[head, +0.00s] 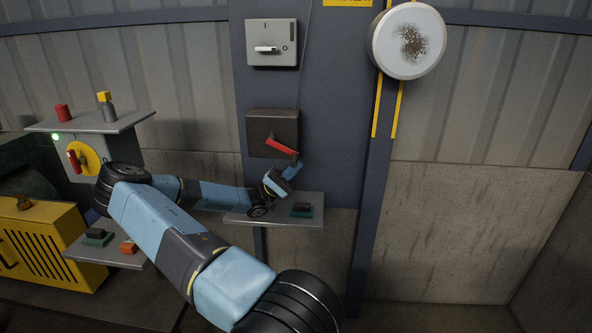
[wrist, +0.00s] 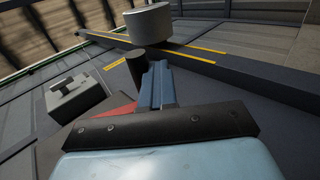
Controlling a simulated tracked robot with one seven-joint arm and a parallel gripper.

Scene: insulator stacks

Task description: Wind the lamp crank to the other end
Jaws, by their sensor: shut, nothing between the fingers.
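The lamp crank is a red arm (head: 281,146) on a dark brown box (head: 262,127) on the blue-grey post; the arm slopes down to the right to a dark knob. In the wrist view, part of the red arm (wrist: 115,112) shows left of my fingers, and the dark knob (wrist: 136,66) stands beside them. My gripper (head: 293,170) is at the knob end of the crank; its blue fingers (wrist: 158,86) are shut and empty. I cannot tell whether they touch the knob. The round white lamp (head: 408,41) hangs at upper right, with a brown blotch on its face.
A grey switch box (head: 272,43) is above the crank. A small shelf (head: 240,219) with a dark-and-green block (head: 301,210) lies below my gripper. At left are a shelf (head: 90,124), a yellow dial with a red handle (head: 84,159) and a yellow striped box (head: 45,245). The right side is clear.

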